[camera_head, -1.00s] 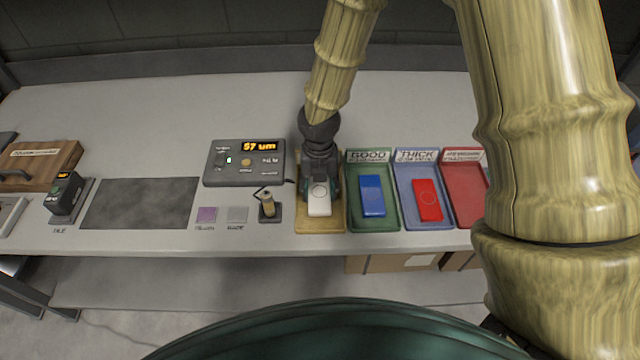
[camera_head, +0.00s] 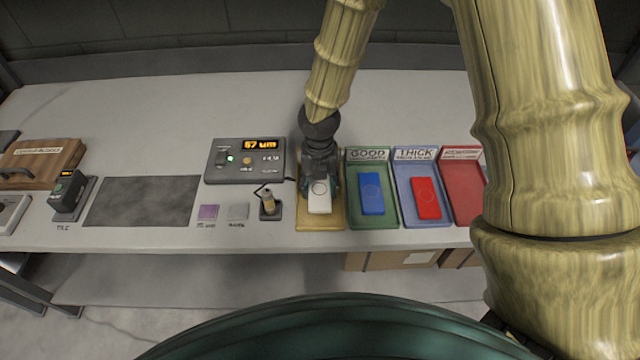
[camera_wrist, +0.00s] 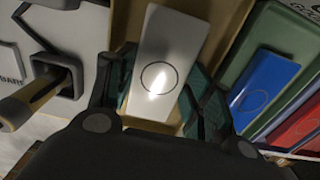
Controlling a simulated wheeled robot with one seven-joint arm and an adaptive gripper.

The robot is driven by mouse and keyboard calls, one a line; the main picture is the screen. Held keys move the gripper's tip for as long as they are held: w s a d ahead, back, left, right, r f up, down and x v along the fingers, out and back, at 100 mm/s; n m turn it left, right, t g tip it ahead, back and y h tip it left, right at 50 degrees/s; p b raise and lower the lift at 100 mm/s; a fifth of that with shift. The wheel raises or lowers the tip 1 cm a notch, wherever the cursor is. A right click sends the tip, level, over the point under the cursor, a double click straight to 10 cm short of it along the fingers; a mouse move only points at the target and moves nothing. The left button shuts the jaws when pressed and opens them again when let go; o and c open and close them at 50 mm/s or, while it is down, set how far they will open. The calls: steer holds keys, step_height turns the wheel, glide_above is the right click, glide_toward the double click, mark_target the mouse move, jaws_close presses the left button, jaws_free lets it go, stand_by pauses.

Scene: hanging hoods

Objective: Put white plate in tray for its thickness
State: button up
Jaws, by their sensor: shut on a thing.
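The white plate (camera_head: 320,198) lies in or just above the tan tray (camera_head: 321,226) at the left end of the tray row. My gripper (camera_head: 320,186) reaches down over this tray and is shut on the plate. In the wrist view the white plate (camera_wrist: 168,70) is between the two fingers (camera_wrist: 160,95), with a circle mark and a bright glare on its face. Whether its underside touches the tray floor cannot be told. The gauge (camera_head: 246,161) behind shows an orange readout that looks like 57 or 67 um.
A green GOOD tray (camera_head: 386,222) holds a blue plate (camera_head: 371,194). A blue THICK tray (camera_head: 428,222) holds a red plate (camera_head: 425,198). A red tray (camera_head: 462,183) is partly hidden by my arm. A probe in a stand (camera_head: 268,204) is close left.

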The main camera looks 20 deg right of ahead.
steer(key=shift+f, duration=0.6)
stand_by(0.3)
steer(key=o, duration=1.2)
step_height(320, 180, up, 12)
